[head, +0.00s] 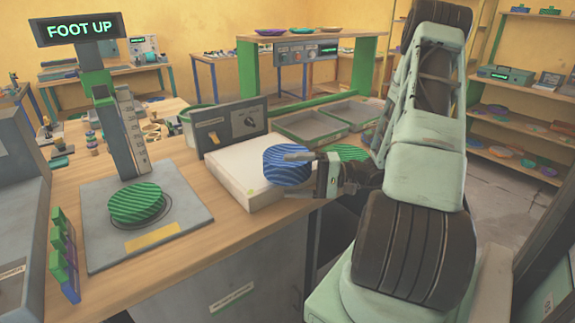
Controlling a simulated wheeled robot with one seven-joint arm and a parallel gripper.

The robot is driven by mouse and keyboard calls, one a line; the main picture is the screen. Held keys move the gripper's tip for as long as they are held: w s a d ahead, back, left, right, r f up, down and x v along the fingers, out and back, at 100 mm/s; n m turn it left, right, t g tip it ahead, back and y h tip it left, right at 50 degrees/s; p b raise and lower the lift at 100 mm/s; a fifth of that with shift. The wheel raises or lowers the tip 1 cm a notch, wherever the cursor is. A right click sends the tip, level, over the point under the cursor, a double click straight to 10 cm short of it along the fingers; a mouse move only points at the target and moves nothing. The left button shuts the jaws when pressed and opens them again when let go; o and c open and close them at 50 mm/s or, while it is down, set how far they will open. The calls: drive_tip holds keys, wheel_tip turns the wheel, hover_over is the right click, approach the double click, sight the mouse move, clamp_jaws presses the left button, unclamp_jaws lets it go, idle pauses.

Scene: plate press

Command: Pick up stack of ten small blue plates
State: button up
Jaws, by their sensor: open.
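A blue striped stack of small plates (285,168) stands at the right end of the pale block on the bench. Single plates in it cannot be counted. My gripper (298,174) is at the stack's right side, with one finger across its upper right edge in this view. The jaws are open. Part of the stack's right side is hidden behind the gripper, and whether the fingers touch it cannot be told.
A green striped stack (345,153) is just behind my gripper. Another green stack (137,203) sits on the press base (105,245) under the "FOOT UP" sign (79,29). A control box (232,125) and grey trays (312,126) stand behind the pale block (225,170).

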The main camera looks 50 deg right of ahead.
drive_tip(key=c, duration=1.5)
drive_tip(key=shift+o, duration=0.2)
drive_tip(key=shift+r, duration=0.1)
